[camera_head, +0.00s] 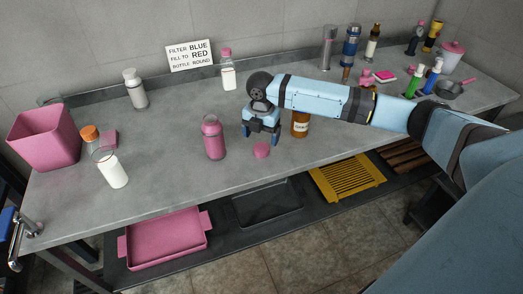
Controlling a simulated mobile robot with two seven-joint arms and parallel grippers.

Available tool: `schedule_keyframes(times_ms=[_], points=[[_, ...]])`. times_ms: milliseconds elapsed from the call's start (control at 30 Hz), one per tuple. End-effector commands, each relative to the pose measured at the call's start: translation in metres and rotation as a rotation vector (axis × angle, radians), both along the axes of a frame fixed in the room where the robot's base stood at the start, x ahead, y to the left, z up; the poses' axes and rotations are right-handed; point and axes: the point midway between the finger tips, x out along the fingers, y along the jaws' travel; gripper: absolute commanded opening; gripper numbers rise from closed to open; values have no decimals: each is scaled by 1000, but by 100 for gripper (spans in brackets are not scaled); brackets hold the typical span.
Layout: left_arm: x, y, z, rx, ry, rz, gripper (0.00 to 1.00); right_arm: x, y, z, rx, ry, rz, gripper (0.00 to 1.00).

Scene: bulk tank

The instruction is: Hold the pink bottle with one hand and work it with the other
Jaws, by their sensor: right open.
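The pink bottle (214,140) stands upright on the grey counter, left of the middle. My right gripper (261,131) is just to its right, pointing down, open, and apart from it. A small round pink piece (261,150) lies on the counter just in front of and below the gripper fingers. It looks like a lid or puck, but I cannot tell which. The bottle's top looks dark pink, and I cannot tell whether a cap is on it. My left gripper is not in view.
A brown bottle (300,127) stands partly behind my right arm. A pink bin (43,140) is at left. The counter's front left (165,180) is clear.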

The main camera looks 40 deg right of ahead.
Motion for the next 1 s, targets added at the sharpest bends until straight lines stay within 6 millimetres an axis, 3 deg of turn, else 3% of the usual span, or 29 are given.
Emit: schedule_keyframes(times_ms=[267, 667, 1000], points=[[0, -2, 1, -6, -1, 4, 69, 0, 0, -2, 0, 0, 0, 83], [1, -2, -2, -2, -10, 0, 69, 1, -2, -50, 0, 0, 1, 83], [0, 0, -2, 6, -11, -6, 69, 1, -2, -52, 1, -1, 1, 83]])
